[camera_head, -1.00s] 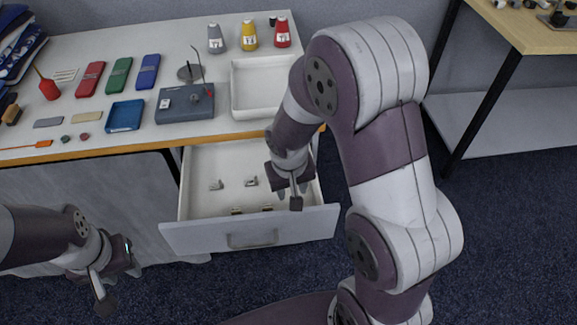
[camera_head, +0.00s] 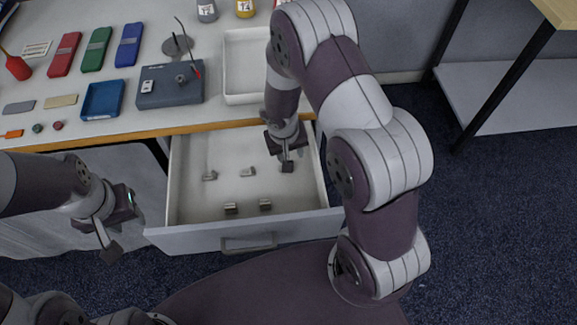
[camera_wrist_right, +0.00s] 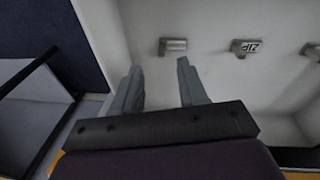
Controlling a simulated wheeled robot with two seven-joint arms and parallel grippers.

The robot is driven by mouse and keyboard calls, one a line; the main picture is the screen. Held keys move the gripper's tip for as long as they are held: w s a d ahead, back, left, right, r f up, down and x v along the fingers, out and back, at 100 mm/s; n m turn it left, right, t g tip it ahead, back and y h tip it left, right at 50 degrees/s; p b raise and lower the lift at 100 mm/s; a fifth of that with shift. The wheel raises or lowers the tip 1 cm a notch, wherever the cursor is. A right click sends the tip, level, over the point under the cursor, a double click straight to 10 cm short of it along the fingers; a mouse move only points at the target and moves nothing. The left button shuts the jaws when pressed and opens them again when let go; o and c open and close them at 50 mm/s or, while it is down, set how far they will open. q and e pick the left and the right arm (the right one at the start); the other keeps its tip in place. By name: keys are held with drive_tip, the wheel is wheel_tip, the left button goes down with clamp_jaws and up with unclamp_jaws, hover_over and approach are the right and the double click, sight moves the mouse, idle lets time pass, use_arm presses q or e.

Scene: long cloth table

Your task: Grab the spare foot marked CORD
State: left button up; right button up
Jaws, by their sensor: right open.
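Several small metal feet lie apart in the open drawer (camera_head: 187,205): back left (camera_head: 209,175), back middle (camera_head: 247,172), front left (camera_head: 231,208) and front right (camera_head: 265,204). In the right wrist view, one foot (camera_wrist_right: 245,48) bears a mark like ZIP, upside down. Another foot (camera_wrist_right: 173,46) shows no readable mark; a third (camera_wrist_right: 312,52) is cut by the right edge. I cannot tell which is marked CORD. My right gripper (camera_head: 285,162) is over the drawer's right part; its fingers are open and empty (camera_wrist_right: 159,66). My left gripper (camera_head: 109,245) is left of the drawer, jaws unclear.
The table above the drawer holds a white tray (camera_head: 232,98), a grey-blue box (camera_head: 170,92), a blue tray (camera_head: 102,101) and coloured cases. The drawer's walls and front (camera_head: 240,232) surround the feet. A second table (camera_head: 540,90) stands at the right.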

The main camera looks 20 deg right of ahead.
drive_tip(key=f, duration=0.1)
drive_tip(key=f+b, duration=0.1)
drive_tip(key=f, duration=0.3)
drive_tip(key=shift+w+d+f, duration=0.2)
drive_tip(key=shift+w+d, duration=0.15)
clamp_jaws()
